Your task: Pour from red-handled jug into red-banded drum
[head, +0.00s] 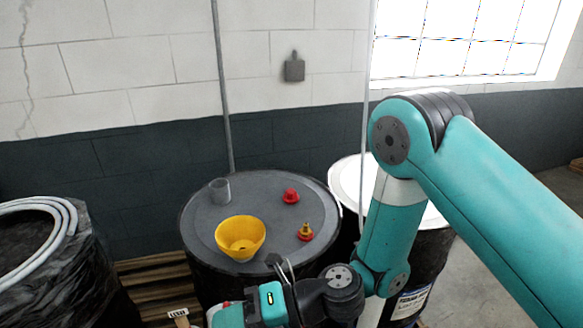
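My gripper (246,308) is at the bottom edge of the head view, low in front of a dark drum. No red-handled jug can be made out. The dark drum (265,187) stands upright in the middle, with a yellow funnel (241,237) on its grey top. No red band shows on the visible part of this drum; its lower side is hidden.
A white-topped drum (347,178) stands behind my arm. A black-wrapped load with pale hose (62,232) is at left, near a wooden pallet (150,283).

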